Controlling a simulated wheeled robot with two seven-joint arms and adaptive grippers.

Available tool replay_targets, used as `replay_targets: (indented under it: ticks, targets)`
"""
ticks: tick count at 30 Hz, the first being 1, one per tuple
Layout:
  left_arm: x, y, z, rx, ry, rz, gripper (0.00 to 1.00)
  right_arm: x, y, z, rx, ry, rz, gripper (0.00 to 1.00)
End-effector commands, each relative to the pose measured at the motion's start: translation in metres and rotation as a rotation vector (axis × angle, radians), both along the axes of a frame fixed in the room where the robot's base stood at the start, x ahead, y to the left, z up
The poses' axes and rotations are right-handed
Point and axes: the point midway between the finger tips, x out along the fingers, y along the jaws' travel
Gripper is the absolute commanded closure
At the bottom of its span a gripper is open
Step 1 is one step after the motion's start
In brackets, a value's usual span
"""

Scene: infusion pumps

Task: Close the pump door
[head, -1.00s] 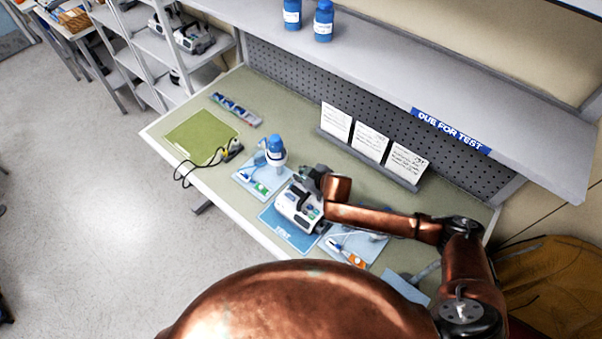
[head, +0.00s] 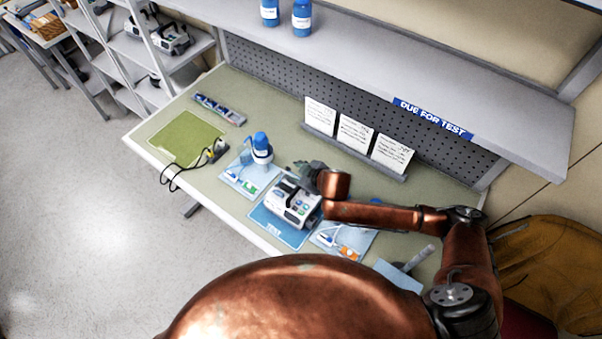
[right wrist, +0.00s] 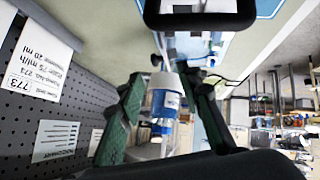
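The white pump (head: 297,205) with a dark handle sits on a blue mat (head: 273,232) in the middle of the bench. Whether its door is open or shut is too small to tell. My left gripper is not in view.
The bottle stands on a mat left of the pump (head: 262,152). A mat with tubing and an orange part (head: 347,252) lies to the right. White cards (head: 353,134) stand behind. A green mat (head: 187,138) and a cable (head: 170,178) are at the left. A shelf overhangs the back.

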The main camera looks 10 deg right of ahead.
Motion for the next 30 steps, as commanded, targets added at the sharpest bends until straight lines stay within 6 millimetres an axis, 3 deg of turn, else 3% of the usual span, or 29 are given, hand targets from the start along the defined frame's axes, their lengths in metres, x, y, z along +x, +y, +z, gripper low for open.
replay_targets:
  ticks: [9,22,26,30]
  targets:
    - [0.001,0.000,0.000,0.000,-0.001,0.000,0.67,-0.036,-0.019,0.036,0.000,0.002,0.001,0.67]
    - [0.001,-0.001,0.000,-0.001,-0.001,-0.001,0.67,-0.042,-0.022,0.043,-0.001,0.001,0.001,0.67]
    - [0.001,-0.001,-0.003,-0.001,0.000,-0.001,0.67,-0.034,-0.023,0.045,0.005,-0.025,0.004,0.67]
    - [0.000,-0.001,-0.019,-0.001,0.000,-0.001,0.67,0.007,-0.026,0.059,0.034,-0.160,0.041,0.67]
